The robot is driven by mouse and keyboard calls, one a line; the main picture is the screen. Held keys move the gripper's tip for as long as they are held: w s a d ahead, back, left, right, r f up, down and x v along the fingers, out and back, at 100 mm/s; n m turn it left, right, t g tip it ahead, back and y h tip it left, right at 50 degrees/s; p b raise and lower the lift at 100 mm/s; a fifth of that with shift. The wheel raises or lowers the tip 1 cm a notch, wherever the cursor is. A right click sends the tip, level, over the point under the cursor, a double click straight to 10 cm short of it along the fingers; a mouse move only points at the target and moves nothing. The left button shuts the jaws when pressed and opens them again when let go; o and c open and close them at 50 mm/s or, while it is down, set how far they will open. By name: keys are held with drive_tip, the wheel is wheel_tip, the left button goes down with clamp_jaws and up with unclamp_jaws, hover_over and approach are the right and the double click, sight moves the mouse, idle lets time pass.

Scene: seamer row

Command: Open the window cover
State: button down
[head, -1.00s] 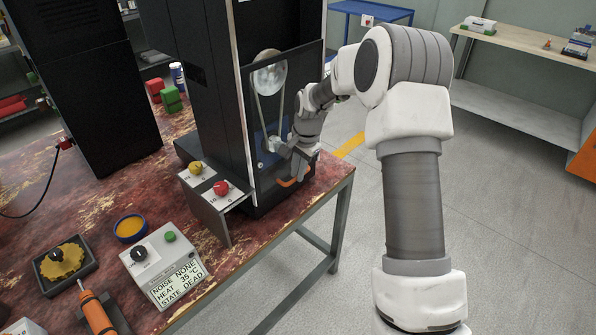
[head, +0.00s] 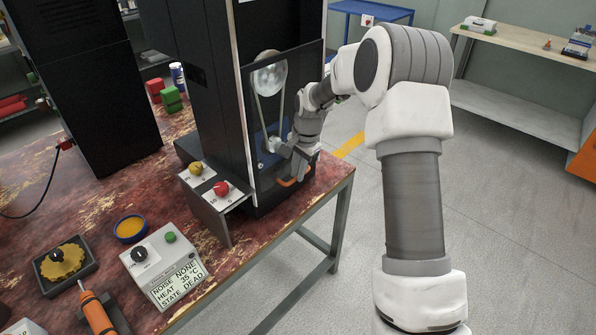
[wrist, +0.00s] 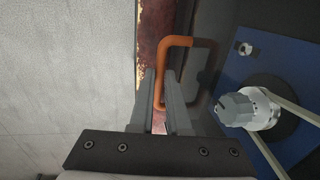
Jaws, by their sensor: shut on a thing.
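The window cover (head: 298,87) is a dark see-through panel on the front of the tall black machine. A pulley and belt show through it, and a large hub with the belt shows in the wrist view. An orange bar handle (head: 287,183) sits low on the cover; it also shows in the wrist view (wrist: 177,41). My gripper (head: 299,173) is at the handle, with its two fingers on either side of the bar in the wrist view (wrist: 159,92). It is shut on the handle. The fingertips are partly hidden in the head view.
A bracket with a yellow knob (head: 196,168) and a red knob (head: 221,188) juts out left of the cover. A grey display box (head: 163,264) stands on the worn red table (head: 100,211). Open floor lies right of the table.

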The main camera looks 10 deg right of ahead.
wheel_tip(320, 180, up, 35)
drive_tip(key=p, duration=2)
drive_tip(key=shift+f, duration=0.1)
drive_tip(key=c, duration=0.9)
unclamp_jaws()
drive_tip(key=shift+f, duration=0.1)
drive_tip(key=s+r, duration=0.1)
drive_tip(key=r, duration=0.4)
drive_tip(key=d+r, duration=0.1)
drive_tip(key=r, duration=0.5)
drive_tip(key=s+d+r, duration=0.1)
drive_tip(key=r, duration=0.5)
drive_tip(key=shift+s+r, duration=0.1)
drive_tip(key=shift+s, duration=0.2)
